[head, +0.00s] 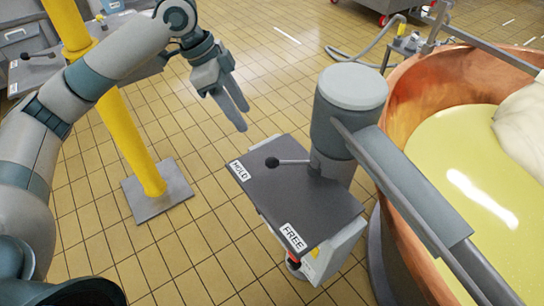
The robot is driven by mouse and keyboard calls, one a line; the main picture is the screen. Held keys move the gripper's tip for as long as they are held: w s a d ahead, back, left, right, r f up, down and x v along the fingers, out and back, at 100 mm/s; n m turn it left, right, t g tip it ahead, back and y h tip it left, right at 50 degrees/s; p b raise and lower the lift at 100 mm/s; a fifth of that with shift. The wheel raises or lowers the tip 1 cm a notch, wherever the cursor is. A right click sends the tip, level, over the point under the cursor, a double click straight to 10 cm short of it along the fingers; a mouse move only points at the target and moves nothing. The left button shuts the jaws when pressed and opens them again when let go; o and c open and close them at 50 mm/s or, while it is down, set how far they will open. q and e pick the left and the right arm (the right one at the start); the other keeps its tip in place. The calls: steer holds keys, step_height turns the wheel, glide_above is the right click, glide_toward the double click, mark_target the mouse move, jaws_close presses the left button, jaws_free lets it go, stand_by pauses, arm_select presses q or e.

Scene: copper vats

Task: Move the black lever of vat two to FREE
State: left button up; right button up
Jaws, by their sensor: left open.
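The black lever (291,161) has a round knob at its left end and sticks out from a grey post over a dark plate (300,205). A HOLD label (239,170) is at the plate's upper left corner and a FREE label (293,237) at its lower end. The lever points left, its knob nearer HOLD. My left gripper (243,118) is open and empty, above and to the left of the knob, apart from it, fingers pointing down and right. My right gripper is not in view. No vat number is readable.
A copper vat (398,110) with pale yellow liquid (450,150) stands at the right, a grey beam (405,185) crossing its rim. A yellow pole (130,130) on a square base stands at the left. Another panel with a lever (38,56) is at upper left. Tiled floor lies between.

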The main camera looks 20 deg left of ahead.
arm_select(q)
steer(key=shift+f, duration=0.1)
steer(key=p, duration=0.3)
glide_toward(270, 159)
steer(key=x, duration=0.7)
steer(key=shift+w+d+f, duration=0.1)
steer(key=shift+d+f, duration=0.1)
steer(key=shift+f, duration=0.15)
steer(key=shift+x, duration=0.85)
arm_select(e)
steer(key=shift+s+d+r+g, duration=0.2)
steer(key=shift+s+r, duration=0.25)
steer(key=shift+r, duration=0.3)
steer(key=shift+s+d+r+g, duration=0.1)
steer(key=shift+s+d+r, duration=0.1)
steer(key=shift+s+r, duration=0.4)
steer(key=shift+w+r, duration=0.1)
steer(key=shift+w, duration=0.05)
arm_select(q)
jaws_close()
